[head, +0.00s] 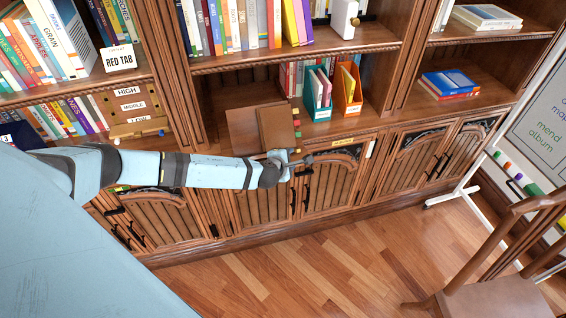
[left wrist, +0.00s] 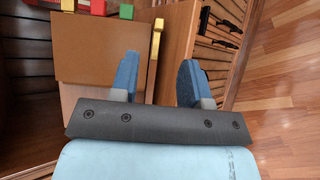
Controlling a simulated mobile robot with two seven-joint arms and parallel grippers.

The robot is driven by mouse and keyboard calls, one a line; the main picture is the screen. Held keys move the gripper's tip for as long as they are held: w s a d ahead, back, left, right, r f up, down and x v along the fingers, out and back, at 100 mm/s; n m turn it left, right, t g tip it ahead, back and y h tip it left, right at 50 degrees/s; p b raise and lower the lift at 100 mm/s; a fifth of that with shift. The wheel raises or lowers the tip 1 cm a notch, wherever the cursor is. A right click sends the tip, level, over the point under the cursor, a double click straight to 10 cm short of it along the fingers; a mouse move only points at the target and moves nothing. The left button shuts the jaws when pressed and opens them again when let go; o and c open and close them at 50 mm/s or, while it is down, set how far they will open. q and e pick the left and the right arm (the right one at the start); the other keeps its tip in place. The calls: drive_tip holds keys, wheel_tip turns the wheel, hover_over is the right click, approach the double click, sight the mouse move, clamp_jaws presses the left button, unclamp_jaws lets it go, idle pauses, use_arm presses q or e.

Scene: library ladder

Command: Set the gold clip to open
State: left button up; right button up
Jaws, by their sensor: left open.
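A narrow gold bar, which looks like the gold clip (left wrist: 154,55), stands along the right edge of a brown panel (left wrist: 105,48) in the left wrist view. Whether it is open or closed I cannot tell. My left gripper (left wrist: 158,76) is open, its two blue fingers apart, with the gold bar seen between them nearer the left finger. I see no contact. In the head view the left gripper (head: 290,165) is in front of the brown panel (head: 277,128) at the cabinet top, and the clip is too small to make out. My right gripper is not in view.
Small coloured blocks (left wrist: 97,7) sit along the panel's far edge. Teal and orange file boxes (head: 318,95) stand on the shelf to the right. Cabinet doors (head: 330,185) lie below the arm. A wooden chair (head: 495,290) stands at lower right; the floor (head: 320,270) between is clear.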

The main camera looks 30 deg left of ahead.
use_arm(q)
drive_tip(key=shift+v, duration=2.25)
drive_tip(key=shift+f, duration=0.1)
drive_tip(key=s+d+f+n+g+h, duration=0.1)
drive_tip(key=s+d+f+n+h, duration=0.2)
drive_tip(key=s+d+n, duration=0.6)
drive_tip(key=s+d+f+n+g+h, duration=0.1)
drive_tip(key=s+d+f+n+h, duration=0.3)
drive_tip(key=d+n, duration=0.75)
drive_tip(key=s+a+n+y, duration=0.1)
drive_tip(key=s+a+n, duration=0.1)
drive_tip(key=s+n, duration=0.5)
drive_tip(key=s+a+r+n+t+y, duration=0.1)
drive_tip(key=s+n, duration=0.6)
drive_tip(key=n, duration=1)
drive_tip(key=shift+s+a+n, duration=0.15)
drive_tip(key=shift+a+n, duration=0.2)
drive_tip(key=shift+a, duration=0.35)
drive_tip(key=shift+a, duration=0.1)
